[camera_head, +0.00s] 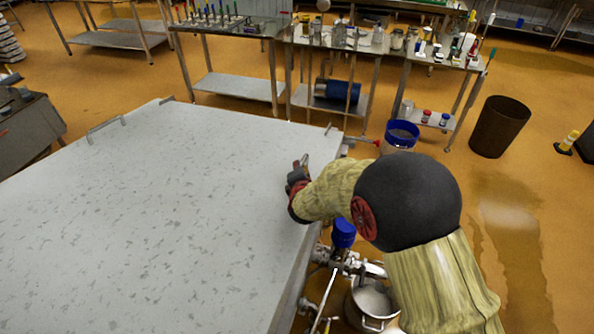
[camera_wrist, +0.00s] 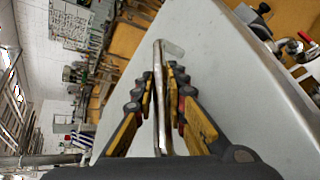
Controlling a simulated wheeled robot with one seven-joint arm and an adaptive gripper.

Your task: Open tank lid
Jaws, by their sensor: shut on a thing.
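The tank lid (camera_head: 150,210) is a large flat grey sheet with a speckled surface, filling the left of the head view. It also shows in the wrist view (camera_wrist: 215,75) as a smooth pale surface. My gripper (camera_head: 301,163) is at the lid's right edge. In the wrist view, the fingers of my gripper (camera_wrist: 163,78) are on either side of a thin metal handle bar (camera_wrist: 158,60) on the lid and are shut on it. In the head view my gripper hides this handle. Whether the lid is raised at all I cannot tell.
Other small handles (camera_head: 105,128) stand on the lid. Valves and pipes with a blue cap (camera_head: 343,232) are beside the tank, near a metal pot (camera_head: 373,305). A blue-rimmed bucket (camera_head: 401,135) stands behind my arm. Steel tables (camera_head: 225,30) line the back.

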